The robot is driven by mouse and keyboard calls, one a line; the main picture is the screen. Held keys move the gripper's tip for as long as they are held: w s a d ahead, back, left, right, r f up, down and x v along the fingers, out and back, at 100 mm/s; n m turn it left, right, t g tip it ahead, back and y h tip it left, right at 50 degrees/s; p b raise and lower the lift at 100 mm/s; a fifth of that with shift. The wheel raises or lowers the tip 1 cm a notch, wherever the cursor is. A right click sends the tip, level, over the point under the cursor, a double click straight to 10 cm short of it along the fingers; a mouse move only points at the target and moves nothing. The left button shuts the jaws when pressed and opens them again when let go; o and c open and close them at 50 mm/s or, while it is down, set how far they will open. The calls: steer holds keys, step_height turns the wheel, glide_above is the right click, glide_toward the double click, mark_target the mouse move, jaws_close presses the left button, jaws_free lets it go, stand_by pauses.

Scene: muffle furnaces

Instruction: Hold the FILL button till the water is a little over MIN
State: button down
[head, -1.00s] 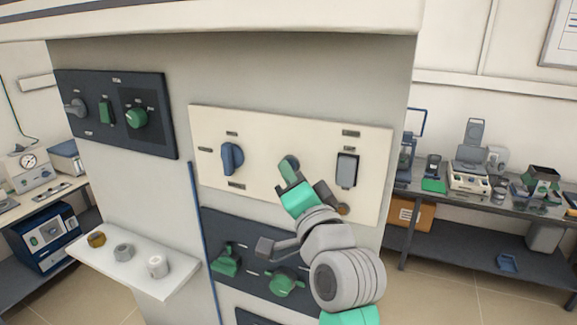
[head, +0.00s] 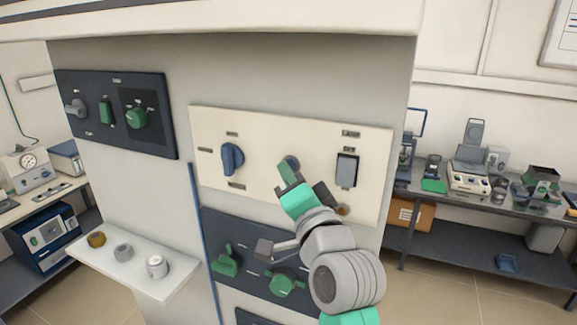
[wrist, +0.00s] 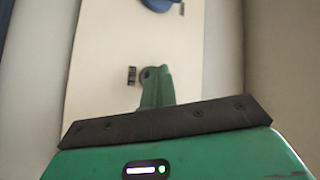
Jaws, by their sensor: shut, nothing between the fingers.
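A small round blue-grey button (head: 293,162) sits in the middle of the cream panel (head: 265,130). Its label is too small to read, so I cannot confirm that it is FILL. My gripper (head: 286,171) is shut and empty, with its green fingertips in front of the button and partly hiding it. In the wrist view the fingertips (wrist: 158,74) overlap the dark round button (wrist: 147,75), which has a small label (wrist: 131,76) beside it. I cannot tell whether they touch. No water level or MIN mark can be made out.
The cream panel also has a blue knob (head: 231,158) and a grey rocker switch (head: 347,170). Dark panels with green controls lie below (head: 228,225) and upper left (head: 90,95). A white shelf (head: 150,285) with small parts juts out at lower left.

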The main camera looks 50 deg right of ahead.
steer(key=shift+s+a, duration=0.3)
steer(key=shift+a, duration=0.4)
steer(key=shift+s+a+p, duration=0.3)
steer(key=shift+a, duration=0.5)
steer(key=shift+s+a+p, duration=0.25)
steer(key=shift+a+p, duration=0.1)
steer(key=shift+a, duration=0.4)
steer(key=shift+s+a+p, duration=0.3)
steer(key=shift+a, duration=0.5)
steer(key=s+a+r+n+t+y, duration=0.2)
steer(key=s+a+r+n+y, duration=0.1)
steer(key=a, duration=0.8)
steer(key=s+a+r+n+t+y, duration=0.2)
steer(key=s+a+r+n+y, duration=0.1)
steer(key=a+r+n, duration=0.3)
steer(key=s+a+r+n+t+y, duration=0.2)
steer(key=a+r+n, duration=0.3)
steer(key=a, duration=1)
steer(key=s+n+y, duration=0.1)
steer(key=n, duration=0.1)
steer(key=shift+s+a+r+n, duration=0.15)
steer(key=shift+s+a+n, duration=0.05)
steer(key=shift+a+n, duration=0.2)
steer(key=shift+w+d, duration=0.1)
